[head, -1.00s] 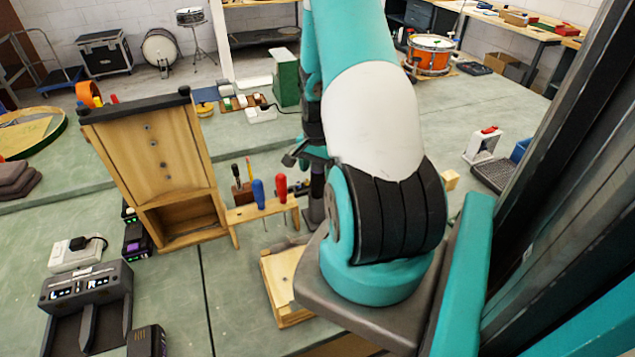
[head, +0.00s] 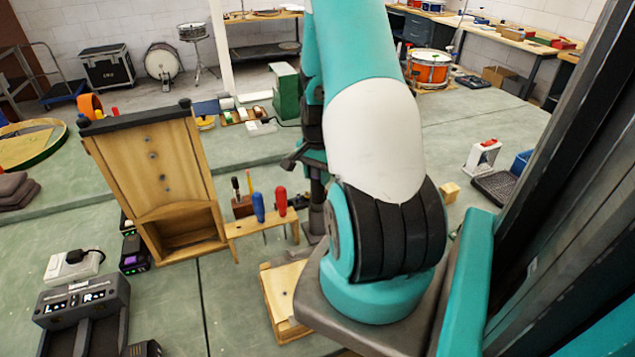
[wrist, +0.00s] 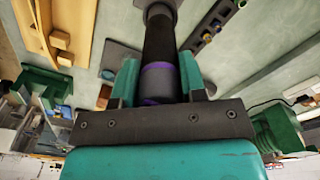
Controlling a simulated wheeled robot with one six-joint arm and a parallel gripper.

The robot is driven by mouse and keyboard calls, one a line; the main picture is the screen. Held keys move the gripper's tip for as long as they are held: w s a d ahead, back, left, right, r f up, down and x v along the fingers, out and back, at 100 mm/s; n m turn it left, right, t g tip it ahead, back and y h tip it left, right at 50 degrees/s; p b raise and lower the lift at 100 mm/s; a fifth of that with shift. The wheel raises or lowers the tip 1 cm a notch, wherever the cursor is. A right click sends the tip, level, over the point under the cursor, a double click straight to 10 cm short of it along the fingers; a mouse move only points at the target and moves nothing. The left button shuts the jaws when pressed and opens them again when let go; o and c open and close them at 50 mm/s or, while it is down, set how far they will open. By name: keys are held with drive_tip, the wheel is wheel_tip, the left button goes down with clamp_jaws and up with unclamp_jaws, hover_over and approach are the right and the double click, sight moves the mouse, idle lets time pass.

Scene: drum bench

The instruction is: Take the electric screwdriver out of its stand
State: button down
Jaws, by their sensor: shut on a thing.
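In the wrist view my gripper (wrist: 157,80) has its two teal fingers on either side of the electric screwdriver (wrist: 159,45). It is shut on the screwdriver's dark, round body, which has a purple ring between the fingers. The far end of the screwdriver runs to the top edge, where a grey round part surrounds or caps it. I cannot tell whether that part belongs to the stand, or whether the screwdriver is still seated.
A wooden cabinet (head: 165,150) stands on the green bench, beside a small wooden rack (head: 262,224) with blue and red handled tools. A dark charger (head: 82,300) is at lower left. A white holder (head: 483,157) and dark tray (head: 497,188) are at right.

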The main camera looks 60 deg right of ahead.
wheel_tip(320, 180, up, 18)
drive_tip(key=b, duration=0.3)
drive_tip(key=shift+f, duration=0.15)
